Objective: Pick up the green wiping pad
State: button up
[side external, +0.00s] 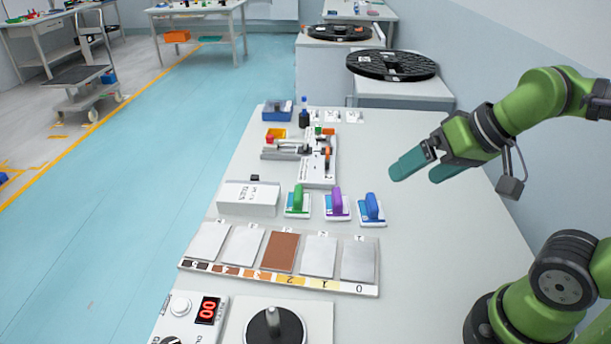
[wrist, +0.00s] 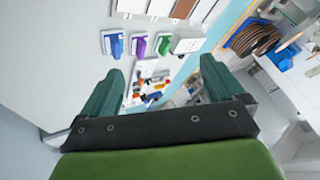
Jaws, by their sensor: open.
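The green wiping pad (side external: 298,202) has an upright green handle on a pale base and stands on the table, leftmost in a row of pads. In the wrist view the green pad (wrist: 162,44) is beyond my fingertips, on the right of the row. A purple pad (side external: 337,204) and a blue pad (side external: 371,208) stand to its right in the side view. My gripper (side external: 420,168) has teal fingers, is open and empty, and is above the table's right part, behind and right of the pads. In the wrist view the fingers (wrist: 160,88) are spread wide.
A white box (side external: 248,198) stands just left of the green pad. A sample board (side external: 281,258) with grey and brown plates lies in front. A small fixture (side external: 318,158) and a blue bin (side external: 277,109) are behind. The table's right side is clear.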

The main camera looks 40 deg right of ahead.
jog(key=shift+f, duration=0.1)
jog(key=n+g+h, duration=0.2)
jog(key=n+g, duration=0.5)
jog(key=n, duration=0.6)
send_over(298, 192)
notch_tip(298, 192, down, 7)
jog(key=f, duration=0.9)
jog(key=shift+s+f, duration=0.15)
jog(key=shift+s, duration=0.05)
jog(key=f, duration=0.6)
jog(key=shift+w+f, duration=0.2)
jog(key=shift+w, duration=0.05)
jog(key=c, duration=0.6)
